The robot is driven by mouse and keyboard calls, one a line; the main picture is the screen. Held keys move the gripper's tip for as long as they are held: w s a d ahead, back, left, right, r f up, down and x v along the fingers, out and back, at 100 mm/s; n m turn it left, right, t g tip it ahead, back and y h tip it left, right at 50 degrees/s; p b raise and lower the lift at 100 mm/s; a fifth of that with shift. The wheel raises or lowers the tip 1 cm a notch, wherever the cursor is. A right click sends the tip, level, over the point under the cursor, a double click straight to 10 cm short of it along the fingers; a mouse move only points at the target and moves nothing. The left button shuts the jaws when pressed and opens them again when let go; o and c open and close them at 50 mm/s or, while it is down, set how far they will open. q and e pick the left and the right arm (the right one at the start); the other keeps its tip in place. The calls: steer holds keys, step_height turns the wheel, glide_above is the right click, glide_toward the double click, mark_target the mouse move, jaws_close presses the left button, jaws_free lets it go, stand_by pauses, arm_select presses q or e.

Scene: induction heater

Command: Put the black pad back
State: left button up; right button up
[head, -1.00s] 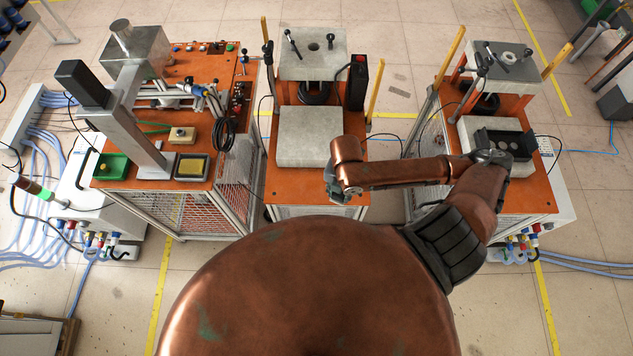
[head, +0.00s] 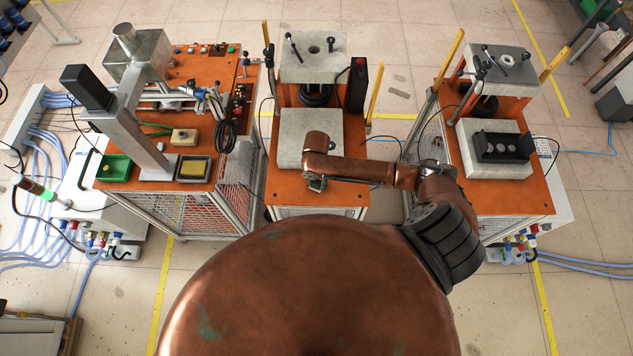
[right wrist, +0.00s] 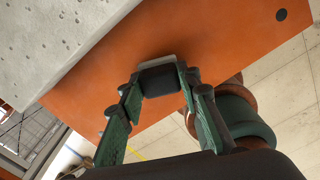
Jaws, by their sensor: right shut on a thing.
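In the right wrist view, my right gripper (right wrist: 161,84) is shut on the black pad (right wrist: 160,81), a small dark block with a light grey far edge. The pad is between the fingertips, and the orange tabletop shows beyond it. In the head view, my right gripper (head: 315,183) is near the middle orange station, in front of the pale block; it is small there and partly hidden by my wrist. The pad cannot be made out in the head view. My left gripper is not in view.
The middle station's pale block (head: 309,128) stands close to my right wrist and also shows in the right wrist view (right wrist: 55,35). A black fixture with round discs (head: 503,147) sits on the right station's block. The left station holds a green tray (head: 115,168) and other equipment.

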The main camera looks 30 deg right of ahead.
mark_target(316, 182)
steer(key=shift+f, duration=0.35)
steer(key=shift+f, duration=0.1)
steer(key=o, duration=1)
step_height(316, 182, up, 12)
steer(key=shift+r+b, duration=0.15)
steer(key=shift+b, duration=0.2)
